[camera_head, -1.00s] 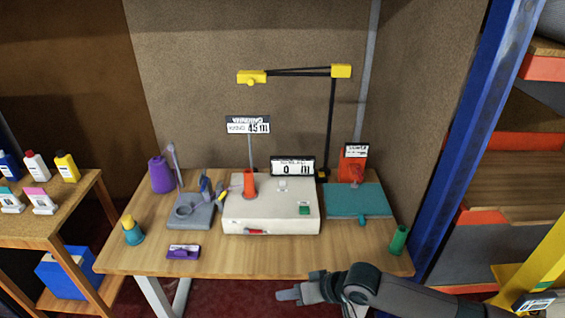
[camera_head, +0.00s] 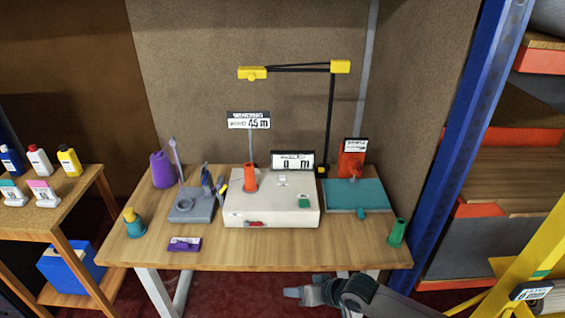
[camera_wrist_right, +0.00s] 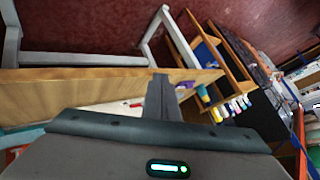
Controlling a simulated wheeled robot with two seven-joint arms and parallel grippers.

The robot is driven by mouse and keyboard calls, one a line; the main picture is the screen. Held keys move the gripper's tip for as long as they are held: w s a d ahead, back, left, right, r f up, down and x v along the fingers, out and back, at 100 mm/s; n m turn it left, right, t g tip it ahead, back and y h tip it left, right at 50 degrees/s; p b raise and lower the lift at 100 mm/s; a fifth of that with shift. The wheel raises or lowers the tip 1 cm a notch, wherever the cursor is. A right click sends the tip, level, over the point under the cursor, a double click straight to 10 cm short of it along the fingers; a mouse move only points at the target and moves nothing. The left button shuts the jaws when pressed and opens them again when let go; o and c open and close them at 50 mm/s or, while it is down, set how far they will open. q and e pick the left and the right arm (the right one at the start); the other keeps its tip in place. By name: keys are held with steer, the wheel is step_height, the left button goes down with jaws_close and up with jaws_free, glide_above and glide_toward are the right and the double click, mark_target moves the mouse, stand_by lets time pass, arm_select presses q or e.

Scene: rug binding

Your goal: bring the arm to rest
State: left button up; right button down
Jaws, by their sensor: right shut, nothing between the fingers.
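My right gripper (camera_head: 291,293) is in front of the table's front edge, low and below the tabletop in the head view. It is shut and empty, apart from everything on the table. In the right wrist view its closed fingers (camera_wrist_right: 161,97) show against the table edge. The right arm comes in from the lower right. My left gripper does not show.
A teal board (camera_head: 345,197), a green cylinder (camera_head: 397,232), a grey stand (camera_head: 191,206), a purple spool (camera_head: 162,170) and a yellow-topped cone (camera_head: 133,222) stand on the table. A shelf with bottles (camera_head: 48,215) is at left. A blue post (camera_head: 468,130) rises at right.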

steer(key=s+d+f+m+h+b, duration=0.15)
steer(key=d+f, duration=0.25)
steer(key=f, duration=0.5)
steer(key=d+f+t+h+b, duration=0.1)
steer(key=d+f+b, duration=0.15)
steer(key=f, duration=0.55)
steer(key=s+d+f+h+b, duration=0.1)
steer(key=d+f, duration=0.4)
steer(key=f, duration=0.4)
steer(key=s+d+f+h+b, duration=0.2)
steer(key=s+d+f, duration=0.3)
steer(key=s+f, duration=0.45)
steer(key=s+d+f+g+h+b, duration=0.1)
steer(key=s+d+f, duration=0.1)
steer(key=s+f, duration=0.6)
steer(key=s+d+f+g+h+b, duration=0.1)
steer(key=s+d+f+g, duration=0.15)
steer(key=s+f, duration=0.55)
steer(key=s+f+g+b, duration=0.1)
steer(key=s+f, duration=0.1)
steer(key=s, duration=0.9)
steer(key=s+d+f+g+b, duration=0.1)
steer(key=s+f, duration=0.2)
steer(key=s, duration=0.9)
steer(key=shift+s+d+f, duration=0.15)
steer(key=shift+d+f, duration=0.05)
steer(key=shift+d, duration=0.05)
